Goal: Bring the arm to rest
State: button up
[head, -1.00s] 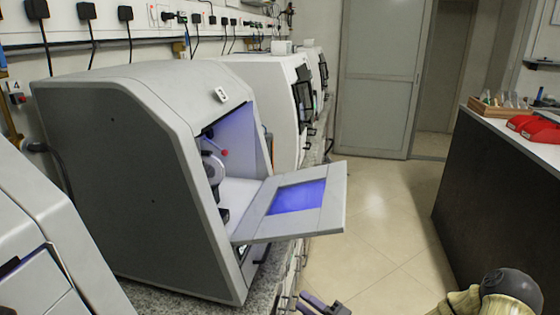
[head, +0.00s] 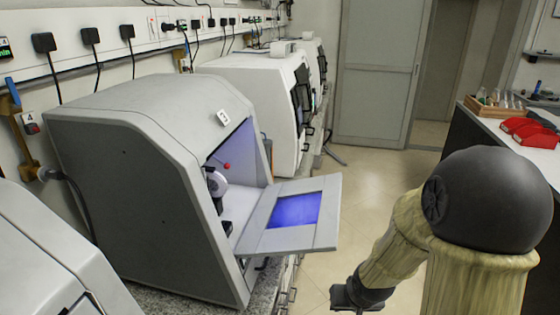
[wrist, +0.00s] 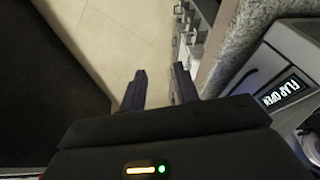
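My gripper (wrist: 158,84) shows in the wrist view with its two dark fingers apart and only floor between them. It is open and empty. In the head view my arm stands bent at the right, with a large dark joint and beige covers. Its lower end hangs down near the bottom edge, right of the open machine; the fingers cannot be made out there.
The grey machine numbered 3 (head: 130,175) has its flap (head: 318,240) open into the aisle. A "FLAP OPEN" display (wrist: 286,90) shows beside the stone counter edge (wrist: 240,45). A dark bench (head: 466,138) stands right. Floor (head: 375,175) is clear beyond.

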jog(key=s+a+r+g+p, duration=0.1)
jog(key=s+r+p, duration=0.2)
jog(key=s+r, duration=0.4)
notch_tip(320, 180, up, 3)
jog(key=shift+s+r+n+g, duration=0.1)
jog(key=shift+s+n+g, duration=0.2)
